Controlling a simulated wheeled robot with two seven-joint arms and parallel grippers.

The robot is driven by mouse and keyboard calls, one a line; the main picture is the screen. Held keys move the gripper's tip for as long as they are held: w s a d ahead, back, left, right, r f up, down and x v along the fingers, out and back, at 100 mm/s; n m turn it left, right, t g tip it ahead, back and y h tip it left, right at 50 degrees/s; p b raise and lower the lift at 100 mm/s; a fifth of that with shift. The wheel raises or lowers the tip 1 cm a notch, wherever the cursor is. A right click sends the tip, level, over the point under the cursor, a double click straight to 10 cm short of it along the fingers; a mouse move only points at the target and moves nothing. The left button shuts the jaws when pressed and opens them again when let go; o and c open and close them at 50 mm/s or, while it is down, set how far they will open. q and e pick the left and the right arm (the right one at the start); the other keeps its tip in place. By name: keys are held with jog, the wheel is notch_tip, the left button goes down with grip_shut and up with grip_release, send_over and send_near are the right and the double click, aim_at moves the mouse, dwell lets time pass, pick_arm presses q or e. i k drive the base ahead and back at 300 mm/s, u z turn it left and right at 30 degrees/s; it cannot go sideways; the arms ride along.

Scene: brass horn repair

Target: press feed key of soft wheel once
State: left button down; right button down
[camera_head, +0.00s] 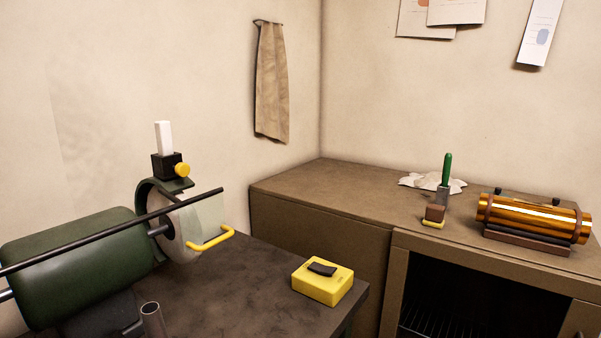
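The soft wheel (172,240) is a pale disc on a dark green motor (75,262) at the left of the near bench. A green guard (150,191) covers part of it, and a clear shield (207,217) with a yellow handle (212,239) stands in front. On the guard sits a black block (160,166) with a white bar (163,137) upright in it and a round yellow key (182,170) on its side. A yellow box (322,286) with a black rocker (322,268) lies at the bench's right end. Neither gripper is in view.
A long black rod (110,233) crosses in front of the motor. An open tube end (151,311) stands at the bottom. The back counter (330,190) holds a brass cylinder (530,217) in a cradle, a green-handled tool (447,170) and a crumpled cloth (420,181). The bench middle is clear.

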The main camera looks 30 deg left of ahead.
aim_at(182, 170)
jog(key=k, duration=0.5)
jog(key=z, duration=1)
jog(key=i, duration=0.7)
jog(key=u, duration=2.85)
